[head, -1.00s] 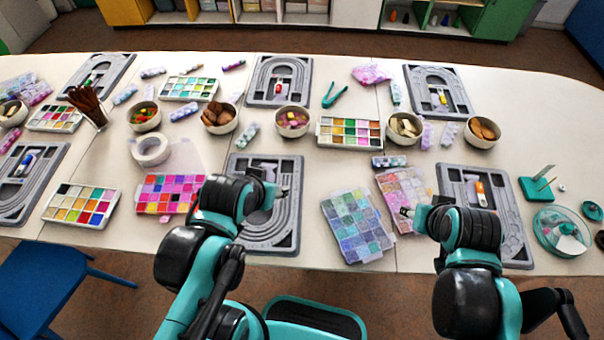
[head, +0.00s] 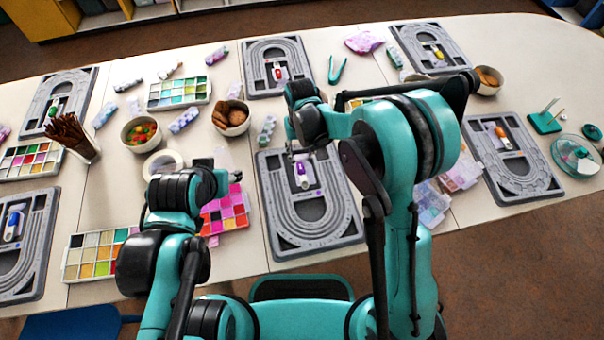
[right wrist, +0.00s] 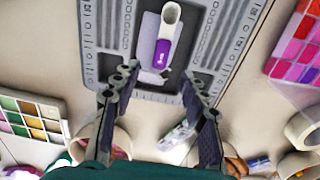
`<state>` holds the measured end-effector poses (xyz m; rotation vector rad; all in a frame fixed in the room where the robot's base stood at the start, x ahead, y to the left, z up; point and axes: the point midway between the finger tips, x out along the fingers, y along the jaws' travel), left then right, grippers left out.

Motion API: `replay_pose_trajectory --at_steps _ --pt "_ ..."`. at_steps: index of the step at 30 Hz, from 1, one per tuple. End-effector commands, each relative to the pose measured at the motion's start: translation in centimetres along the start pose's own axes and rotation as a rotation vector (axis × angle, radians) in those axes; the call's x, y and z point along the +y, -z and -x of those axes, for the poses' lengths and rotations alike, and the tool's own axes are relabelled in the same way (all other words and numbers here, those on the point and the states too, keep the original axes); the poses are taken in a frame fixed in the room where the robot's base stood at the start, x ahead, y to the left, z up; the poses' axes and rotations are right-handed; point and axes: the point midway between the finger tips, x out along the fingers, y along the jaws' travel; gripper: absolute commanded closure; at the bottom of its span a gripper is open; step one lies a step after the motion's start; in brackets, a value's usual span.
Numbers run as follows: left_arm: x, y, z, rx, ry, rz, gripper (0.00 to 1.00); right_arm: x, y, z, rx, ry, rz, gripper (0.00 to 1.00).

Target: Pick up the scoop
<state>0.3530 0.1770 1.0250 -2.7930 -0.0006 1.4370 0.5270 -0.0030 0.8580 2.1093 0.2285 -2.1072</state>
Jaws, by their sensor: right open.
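A scoop with a purple handle and a pale bowl (head: 302,174) lies in the recess of the middle grey bead board (head: 318,225). In the right wrist view the scoop (right wrist: 161,52) lies on a light patch of the board (right wrist: 105,30), its purple handle towards my fingers. My right gripper (head: 294,148) hangs over that end of the board; in the right wrist view its fingers (right wrist: 153,82) are spread wide with nothing between them, one to each side of the handle end. My left gripper (head: 228,176) is by the pink bead tray; its fingers do not show clearly.
Other bead boards hold scoops with red (head: 277,71), yellow (head: 438,52), green, blue and orange handles. A bowl of brown pieces (head: 231,118), a tape roll (head: 162,163) and a pink bead tray (head: 228,212) stand left of the middle board. My right arm hides part of the table.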

Motion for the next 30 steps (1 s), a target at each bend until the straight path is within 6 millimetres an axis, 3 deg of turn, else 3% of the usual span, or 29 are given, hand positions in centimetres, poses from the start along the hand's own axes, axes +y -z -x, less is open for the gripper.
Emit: replay_pose_trajectory --at_steps 18,25,30 --pt "0.0 -2.0 -2.8 0.0 0.0 0.0 0.53 -0.1 -0.6 -7.6 -0.001 0.0 0.001 0.56" --pt "0.0 -1.9 -2.7 0.0 0.0 0.0 0.53 -0.1 -0.6 -7.6 -0.001 -0.001 0.001 0.56" --pt "0.0 -1.9 -2.7 0.0 0.0 0.0 0.53 -0.1 -0.6 -7.6 -0.001 -0.001 0.001 0.98"
